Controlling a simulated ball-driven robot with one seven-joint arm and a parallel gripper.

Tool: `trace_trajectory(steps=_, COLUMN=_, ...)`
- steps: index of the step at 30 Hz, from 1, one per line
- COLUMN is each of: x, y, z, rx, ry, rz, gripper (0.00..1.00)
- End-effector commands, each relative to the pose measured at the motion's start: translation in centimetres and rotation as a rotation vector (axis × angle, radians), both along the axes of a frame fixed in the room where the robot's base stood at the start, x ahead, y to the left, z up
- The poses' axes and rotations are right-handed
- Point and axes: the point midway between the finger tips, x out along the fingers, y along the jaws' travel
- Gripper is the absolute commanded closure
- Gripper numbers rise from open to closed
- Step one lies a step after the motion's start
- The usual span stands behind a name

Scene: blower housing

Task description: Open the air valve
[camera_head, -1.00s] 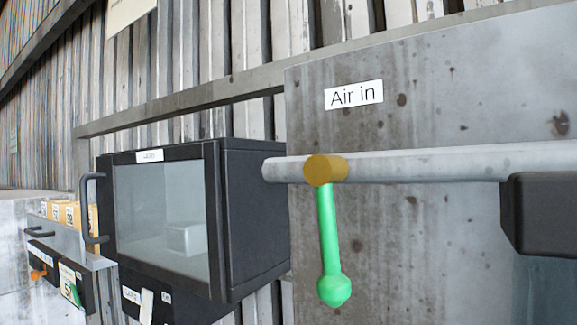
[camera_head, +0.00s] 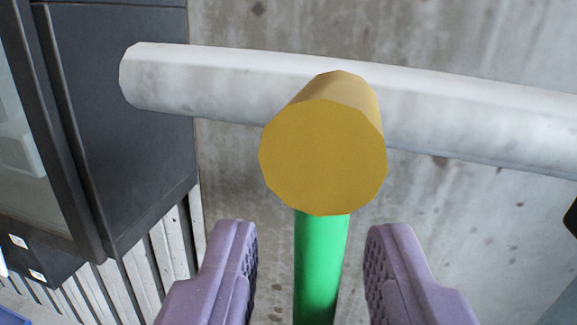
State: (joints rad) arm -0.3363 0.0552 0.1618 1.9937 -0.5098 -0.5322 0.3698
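The air valve has a brass-coloured round hub (camera_head: 322,158) on a grey horizontal pipe (camera_head: 460,110). Its green handle (camera_head: 321,262) hangs straight down from the hub, across the pipe's direction. The handle's lower end is out of view. My gripper (camera_head: 311,245) is open, with one purple finger on each side of the handle, just below the hub. A gap shows between each finger and the handle. I cannot tell how far in depth the fingertips are from it.
A black cabinet (camera_head: 120,120) with a glass door stands close at the left, at the pipe's end. A stained concrete wall (camera_head: 520,225) lies behind the valve. A dark object (camera_head: 571,218) shows at the right edge. Corrugated panels (camera_head: 165,255) show at the lower left.

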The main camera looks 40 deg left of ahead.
Motion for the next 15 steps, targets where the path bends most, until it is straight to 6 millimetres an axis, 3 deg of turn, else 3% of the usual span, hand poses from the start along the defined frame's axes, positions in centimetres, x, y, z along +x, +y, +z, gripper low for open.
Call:
trace_trajectory(steps=6, x=1.6, y=1.5, z=0.1, rx=-0.001, ry=-0.001, rz=0.000, gripper=0.63)
trace_trajectory(steps=14, x=1.7, y=1.6, z=0.1, rx=-0.001, ry=-0.001, rz=-0.001, gripper=0.63)
trace_trajectory(steps=15, x=1.7, y=1.6, z=0.1, rx=-0.001, ry=-0.001, rz=-0.001, gripper=0.72)
